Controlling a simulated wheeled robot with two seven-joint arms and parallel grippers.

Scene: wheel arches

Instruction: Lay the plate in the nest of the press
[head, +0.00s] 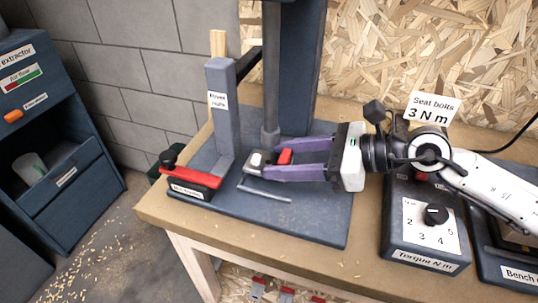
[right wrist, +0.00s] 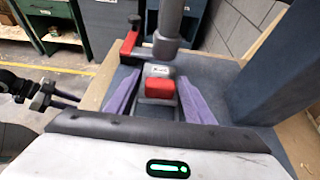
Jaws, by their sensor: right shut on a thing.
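The press stands on a dark base (head: 320,216), with a grey ram (head: 270,90) coming down from its column. My right gripper (head: 258,161) reaches in from the right, low under the ram, with its two purple fingers well apart. It is shut on what seems to be the plate (head: 257,159), a small piece with a pale top; the fingers hide its edges. A red block (head: 285,156) sits between the fingers, and it also shows in the right wrist view (right wrist: 160,88). My left gripper (right wrist: 70,100) shows small in the right wrist view.
A labelled blue-grey post (head: 222,110) and a red lever piece (head: 190,176) stand left of the ram. A torque box (head: 428,225) with a knob is at the right. The bench front edge is clear.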

